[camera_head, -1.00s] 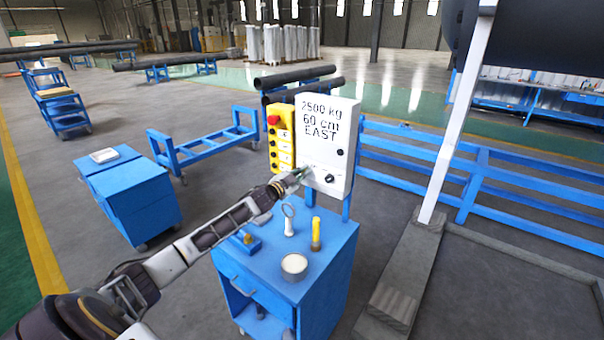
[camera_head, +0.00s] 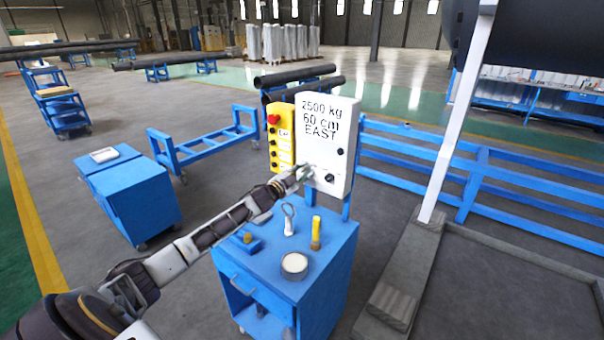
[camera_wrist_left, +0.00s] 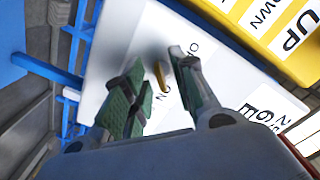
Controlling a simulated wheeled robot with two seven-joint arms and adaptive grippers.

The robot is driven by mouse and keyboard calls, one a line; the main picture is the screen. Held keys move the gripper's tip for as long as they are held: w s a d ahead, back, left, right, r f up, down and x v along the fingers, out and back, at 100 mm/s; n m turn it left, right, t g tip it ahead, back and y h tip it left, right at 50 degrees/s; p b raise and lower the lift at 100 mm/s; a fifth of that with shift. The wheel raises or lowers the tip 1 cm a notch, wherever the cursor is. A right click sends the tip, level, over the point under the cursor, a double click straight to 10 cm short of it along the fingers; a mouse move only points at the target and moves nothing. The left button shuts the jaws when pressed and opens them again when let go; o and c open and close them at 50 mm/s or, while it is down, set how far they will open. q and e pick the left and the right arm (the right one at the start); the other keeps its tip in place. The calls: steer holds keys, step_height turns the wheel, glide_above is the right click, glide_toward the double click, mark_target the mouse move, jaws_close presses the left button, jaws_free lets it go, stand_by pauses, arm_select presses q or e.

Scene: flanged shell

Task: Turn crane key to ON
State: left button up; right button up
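The white control box (camera_head: 326,140) reads "2500 kg 60 cm EAST" and stands behind the blue cart. My left gripper (camera_head: 307,171) is at the lower left of its front face. In the head view the key is not distinguishable behind the gripper. My right gripper is not in view.
A yellow button pendant (camera_head: 281,138) with a red button hangs left of the box. The blue cart (camera_head: 328,262) below carries a ring-topped item (camera_head: 289,219), a yellow cylinder (camera_head: 316,233) and a round can (camera_head: 294,266). A blue rail frame (camera_head: 400,178) stands to the right.

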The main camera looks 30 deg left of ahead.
arm_select(q)
steer(key=shift+s, duration=0.1)
steer(key=shift+s, duration=0.1)
steer(key=s, duration=1.1)
steer(key=shift+s+a, duration=0.3)
steer(key=shift+a, duration=0.15)
stand_by(0.9)
stand_by(0.8)
